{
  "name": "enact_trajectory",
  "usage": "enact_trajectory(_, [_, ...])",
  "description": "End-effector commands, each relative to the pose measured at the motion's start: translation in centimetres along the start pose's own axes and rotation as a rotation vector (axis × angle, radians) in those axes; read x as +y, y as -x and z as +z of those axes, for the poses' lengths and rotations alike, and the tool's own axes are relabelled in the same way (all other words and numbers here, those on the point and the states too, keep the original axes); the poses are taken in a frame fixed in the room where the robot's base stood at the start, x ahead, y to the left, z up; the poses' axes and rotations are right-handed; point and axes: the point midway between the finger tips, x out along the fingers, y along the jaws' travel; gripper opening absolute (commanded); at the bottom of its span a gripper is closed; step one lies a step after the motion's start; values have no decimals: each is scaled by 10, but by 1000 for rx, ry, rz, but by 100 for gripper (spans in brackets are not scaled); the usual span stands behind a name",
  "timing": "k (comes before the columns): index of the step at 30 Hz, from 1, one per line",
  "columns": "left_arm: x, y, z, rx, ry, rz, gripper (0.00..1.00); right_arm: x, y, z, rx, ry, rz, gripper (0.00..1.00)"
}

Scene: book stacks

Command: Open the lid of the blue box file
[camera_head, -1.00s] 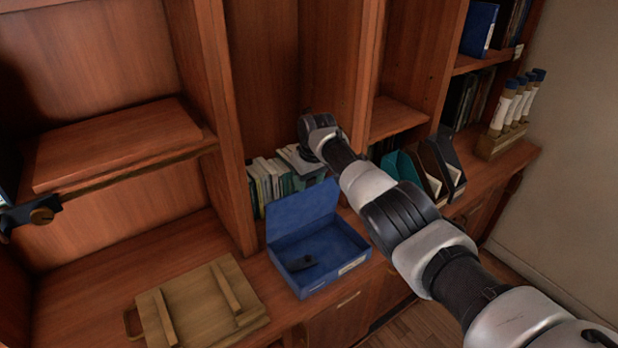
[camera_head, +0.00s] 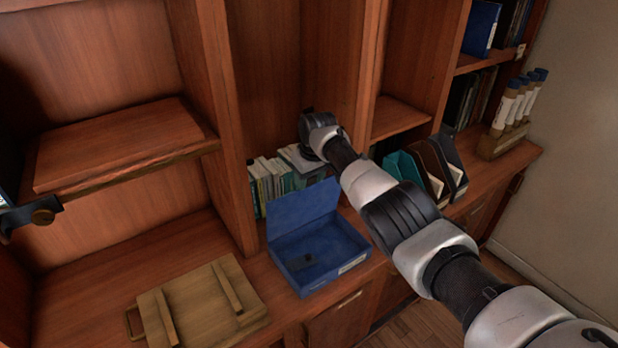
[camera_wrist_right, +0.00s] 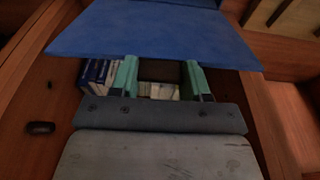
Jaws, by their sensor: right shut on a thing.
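The blue box file stands on the counter in the head view, its tray (camera_head: 335,245) open to the front and its lid (camera_head: 303,207) raised, leaning back. A small dark piece (camera_head: 304,261) shows inside the tray. My right gripper (camera_head: 318,165) is at the lid's top edge, with its fingers mostly hidden from the head. My left gripper does not show.
Several books (camera_head: 270,180) stand behind the lid. Magazine files (camera_head: 425,165) and a rack of white tubes (camera_head: 515,110) are to the right. A wooden board with slats (camera_head: 200,300) lies left of the box. My right arm crosses the right side.

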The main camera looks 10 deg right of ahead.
Motion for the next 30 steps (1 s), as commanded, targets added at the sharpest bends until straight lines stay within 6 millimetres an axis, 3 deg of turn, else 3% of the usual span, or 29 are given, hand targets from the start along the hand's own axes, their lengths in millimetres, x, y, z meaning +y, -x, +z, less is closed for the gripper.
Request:
enact_trajectory(11, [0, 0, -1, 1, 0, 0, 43, 1, 1, 0, 0, 1, 2, 4])
enact_trajectory(12, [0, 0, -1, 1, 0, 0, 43, 1, 1, 0, 0, 1, 2, 53])
enact_trajectory(16, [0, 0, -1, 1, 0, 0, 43, 1, 1, 0, 0, 0, 2, 72])
enact_trajectory(25, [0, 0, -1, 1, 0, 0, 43, 0, 1, 0, 0, 0, 1, 72])
enact_trajectory(30, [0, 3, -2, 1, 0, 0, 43, 0, 11, -1, 1, 1, 0, 72])
